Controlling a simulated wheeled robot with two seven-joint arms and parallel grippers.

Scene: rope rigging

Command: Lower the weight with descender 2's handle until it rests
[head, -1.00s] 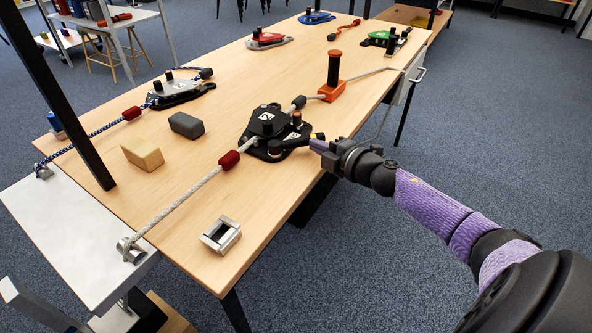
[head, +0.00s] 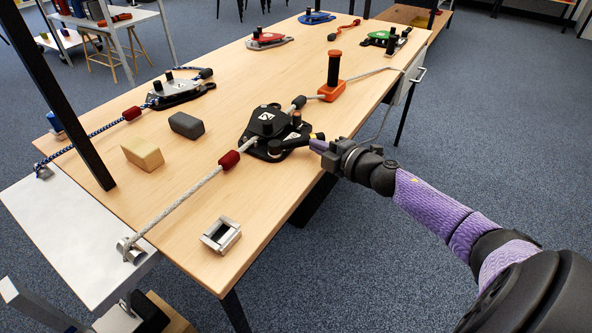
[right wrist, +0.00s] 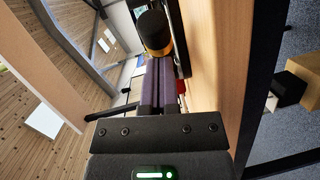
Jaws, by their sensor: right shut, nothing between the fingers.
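A black descender (head: 270,128) with a white rope (head: 180,203) through it is on the near part of the wooden table; I cannot read a number on it. Its black lever handle (head: 290,143) points right, its yellow-marked end at the table's right edge. My right gripper (head: 314,144) is shut and empty, its tip against or just beside that end. In the right wrist view the shut purple fingers (right wrist: 160,85) lie just below a black knob with a yellow band (right wrist: 155,32); contact is unclear. I cannot make out the weight for certain. My left gripper is not in view.
An orange base with an upright black handle (head: 333,75) sits behind the descender. A silver descender (head: 178,90) with blue rope, a wooden block (head: 142,153), a grey block (head: 186,125) and a metal frame (head: 221,236) lie on the table. A dark post (head: 60,95) stands at left.

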